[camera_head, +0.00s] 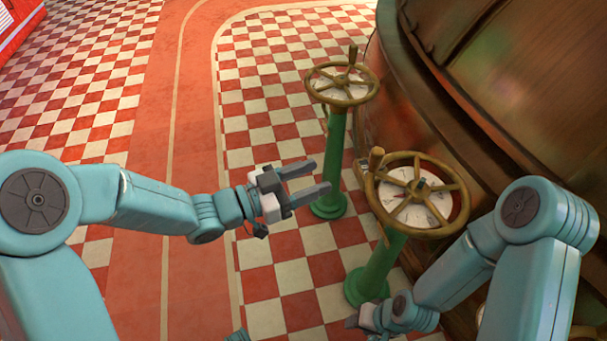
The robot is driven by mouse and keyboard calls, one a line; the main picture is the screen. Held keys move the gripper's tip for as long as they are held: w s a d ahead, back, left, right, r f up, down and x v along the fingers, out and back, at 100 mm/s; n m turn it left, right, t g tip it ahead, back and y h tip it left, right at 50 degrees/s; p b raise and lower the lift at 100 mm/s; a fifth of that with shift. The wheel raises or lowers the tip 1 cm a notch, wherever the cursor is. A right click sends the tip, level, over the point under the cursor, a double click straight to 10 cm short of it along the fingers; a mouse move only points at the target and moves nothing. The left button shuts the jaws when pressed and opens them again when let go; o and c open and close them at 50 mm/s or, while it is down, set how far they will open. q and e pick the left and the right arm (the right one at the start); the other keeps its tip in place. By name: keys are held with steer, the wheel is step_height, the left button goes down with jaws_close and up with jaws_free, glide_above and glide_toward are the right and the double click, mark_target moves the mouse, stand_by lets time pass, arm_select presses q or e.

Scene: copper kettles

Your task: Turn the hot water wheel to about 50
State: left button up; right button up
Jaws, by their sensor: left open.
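Two brass handwheels stand on green posts, each with a pale dial and an upright knob on its rim. The near wheel (462,205) is at right of centre, with its knob at the rim's left. The far wheel (314,90) is behind it, with its knob at the rim's back. I cannot tell which is the hot water wheel, and the dial marks are too small to read. My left gripper (320,176) is open and empty, left of the near wheel and apart from both wheels. My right gripper (352,321) is low, below the near wheel; its jaws are unclear.
A large copper kettle (540,90) fills the right side, close behind the wheels. The green posts (336,150) rise from a red and cream checkered floor (265,70). The floor to the left is clear. A red object (15,25) shows in the upper left corner.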

arm_select(q)
steer(key=shift+s+a, duration=0.35)
steer(key=shift+a, duration=0.25)
